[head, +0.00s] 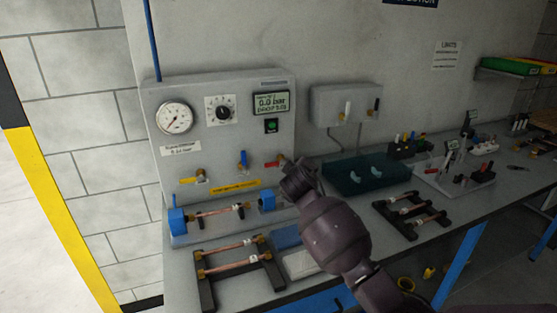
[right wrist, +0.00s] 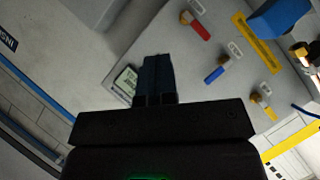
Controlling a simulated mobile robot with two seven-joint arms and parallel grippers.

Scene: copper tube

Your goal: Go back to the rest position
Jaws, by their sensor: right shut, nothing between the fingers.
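My right arm reaches in from the lower right in the head view, its hand (head: 290,172) in front of the right end of the test panel (head: 155,125). In the right wrist view the dark fingers of my right gripper (right wrist: 157,60) are together, with nothing between them. The red-handled valve (head: 272,163) is just left of the hand in the head view; in the right wrist view it (right wrist: 195,25) stands clear of the fingers. My left gripper is not in view.
A rack with copper tubes (head: 232,265) lies at the bench front, below a tube held between blue clamps (head: 178,221). Right of my arm are a dark green tray (head: 340,183), another tube rack (head: 410,212) and a clear bin (head: 455,187). Space above the arm is open.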

